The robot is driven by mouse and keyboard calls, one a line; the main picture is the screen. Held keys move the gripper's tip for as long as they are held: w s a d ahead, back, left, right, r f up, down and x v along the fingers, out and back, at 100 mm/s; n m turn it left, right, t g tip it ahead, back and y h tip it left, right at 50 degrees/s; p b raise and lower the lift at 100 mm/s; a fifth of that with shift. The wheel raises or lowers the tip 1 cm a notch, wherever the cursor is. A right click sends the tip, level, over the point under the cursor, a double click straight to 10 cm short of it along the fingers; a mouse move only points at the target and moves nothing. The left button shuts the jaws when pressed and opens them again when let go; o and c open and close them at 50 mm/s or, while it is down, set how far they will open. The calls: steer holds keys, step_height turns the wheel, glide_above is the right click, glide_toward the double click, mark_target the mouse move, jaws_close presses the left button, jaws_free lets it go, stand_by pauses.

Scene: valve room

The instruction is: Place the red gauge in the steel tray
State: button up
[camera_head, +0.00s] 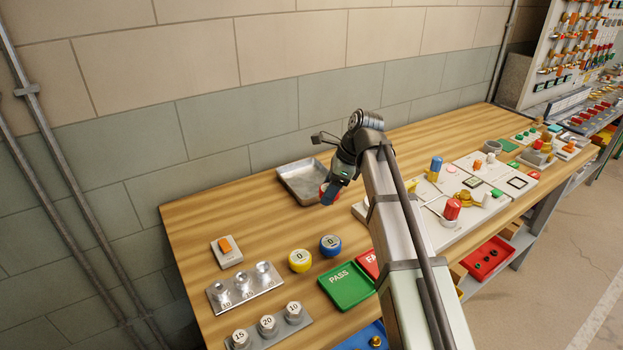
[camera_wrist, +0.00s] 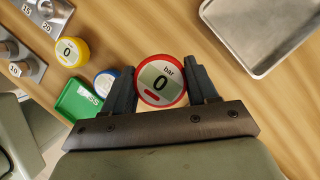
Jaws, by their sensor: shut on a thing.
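The red gauge (camera_wrist: 161,80) is round with a red rim and a pale face reading "0 bar". My gripper (camera_wrist: 162,84) is shut on it, one finger on each side, in the wrist view. In the head view the red gauge (camera_head: 325,190) shows only in part behind my gripper (camera_head: 331,192), close to the front edge of the tray. The steel tray (camera_head: 290,172) is a shallow, empty grey tray near the wall. In the wrist view the steel tray (camera_wrist: 254,64) is at the upper right, apart from the gauge.
A yellow gauge (camera_head: 299,260) and a blue gauge (camera_head: 330,245) stand on the wooden bench (camera_head: 200,215). A green PASS tray (camera_head: 347,286) and a red tray (camera_head: 369,264) lie nearer my arm. White panels with valves (camera_head: 470,195) fill the right. Bare wood surrounds the tray's left side.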

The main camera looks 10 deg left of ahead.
steer(key=w+a, duration=0.6)
steer(key=w, duration=0.3)
steer(key=r+m, duration=0.1)
glide_above(303, 183)
steer(key=d, duration=0.2)
steer(key=shift+f, duration=4.6)
steer(key=shift+f, duration=0.1)
steer(key=o, duration=1.2)
steer(key=v, duration=1.2)
steer(key=shift+s, duration=0.25)
